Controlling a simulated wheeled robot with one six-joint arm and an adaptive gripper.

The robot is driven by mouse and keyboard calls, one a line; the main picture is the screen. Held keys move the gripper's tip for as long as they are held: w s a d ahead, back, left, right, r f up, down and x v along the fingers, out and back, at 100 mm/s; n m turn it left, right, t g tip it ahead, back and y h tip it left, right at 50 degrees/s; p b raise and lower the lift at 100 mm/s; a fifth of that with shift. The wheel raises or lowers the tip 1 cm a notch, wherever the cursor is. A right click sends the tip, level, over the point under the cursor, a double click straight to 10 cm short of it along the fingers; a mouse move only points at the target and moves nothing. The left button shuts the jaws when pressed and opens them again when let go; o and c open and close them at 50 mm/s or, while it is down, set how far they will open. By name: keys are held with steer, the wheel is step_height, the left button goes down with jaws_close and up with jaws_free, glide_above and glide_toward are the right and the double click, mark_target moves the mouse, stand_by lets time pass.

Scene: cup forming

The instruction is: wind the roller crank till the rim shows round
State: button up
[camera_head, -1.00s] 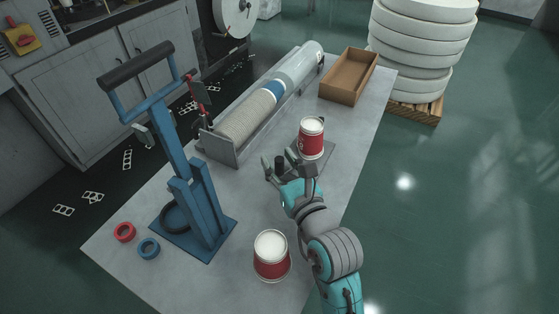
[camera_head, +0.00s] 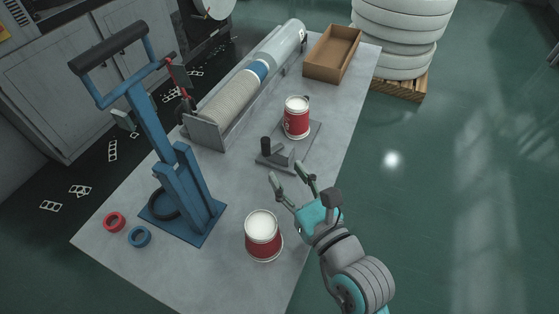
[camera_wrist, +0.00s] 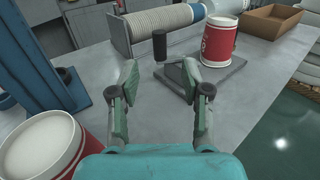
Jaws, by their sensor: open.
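The roller device is a small grey unit on a flat plate (camera_head: 312,131). Its crank (camera_head: 275,158) is a grey arm with an upright black knob (camera_head: 266,146). The knob also shows in the wrist view (camera_wrist: 160,46), ahead of the fingers. A red and white cup (camera_head: 297,118) stands upright at the device; in the wrist view the cup (camera_wrist: 220,44) is right of the knob. The detail of its rim is too small to tell. My gripper (camera_head: 288,174) is open and empty, on the near side of the crank, apart from it.
Another red and white cup (camera_head: 263,236) stands close to my gripper's left. A blue lever press (camera_head: 180,180) is at left, with red (camera_head: 114,222) and blue (camera_head: 140,237) rings. A cup row lies in a trough (camera_head: 208,133). An open brown box (camera_head: 332,53) is behind.

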steer(key=shift+v, duration=0.75)
